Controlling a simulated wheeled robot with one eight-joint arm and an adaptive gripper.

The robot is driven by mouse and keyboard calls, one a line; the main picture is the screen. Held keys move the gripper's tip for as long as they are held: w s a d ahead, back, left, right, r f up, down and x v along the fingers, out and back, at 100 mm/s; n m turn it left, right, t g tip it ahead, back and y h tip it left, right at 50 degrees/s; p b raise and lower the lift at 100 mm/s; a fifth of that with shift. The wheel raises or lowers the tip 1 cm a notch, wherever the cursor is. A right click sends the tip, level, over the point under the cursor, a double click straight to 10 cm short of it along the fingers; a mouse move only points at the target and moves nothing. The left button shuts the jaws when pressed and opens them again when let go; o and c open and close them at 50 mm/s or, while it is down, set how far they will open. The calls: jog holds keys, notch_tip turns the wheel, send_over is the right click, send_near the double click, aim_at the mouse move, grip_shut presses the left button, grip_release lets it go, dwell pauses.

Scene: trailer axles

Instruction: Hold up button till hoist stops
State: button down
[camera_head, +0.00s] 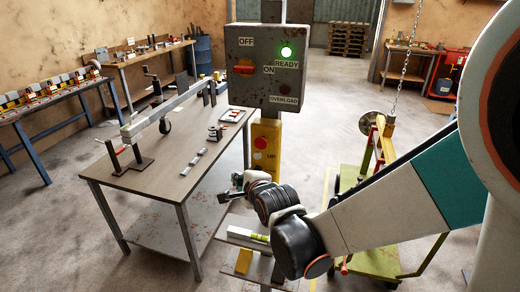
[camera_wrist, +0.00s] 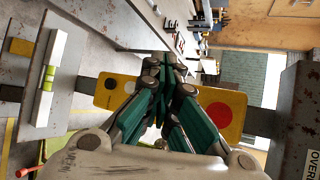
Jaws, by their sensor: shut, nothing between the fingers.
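The yellow button pendant (camera_head: 266,165) hangs below the grey control box (camera_head: 268,65). It has a large red button (camera_head: 260,143) on top and a label reading UP under that. In the wrist view the pendant (camera_wrist: 106,101) lies sideways, with the red button (camera_wrist: 219,111) on the right and a pale button (camera_wrist: 129,87) on the left. My gripper (camera_head: 232,192) is in front of the pendant's lower part. In the wrist view its fingers (camera_wrist: 172,60) are shut together, empty, and cover the pendant's middle. I cannot tell whether they touch a button.
The green READY light (camera_head: 286,51) is lit; the OVERLOAD light (camera_head: 284,88) is dark. A hoist chain (camera_head: 405,60) hangs over a green cart (camera_head: 370,262) at right. A steel workbench (camera_head: 178,186) stands close at left. A level (camera_head: 248,235) lies below my gripper.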

aim_at(258, 156)
jog(key=w+d, duration=0.3)
jog(key=w, duration=0.5)
jog(key=shift+w, duration=0.15)
jog(key=shift+w, duration=0.1)
dwell(1.5)
jog(key=shift+w+d, duration=0.15)
jog(key=shift+w, duration=0.15)
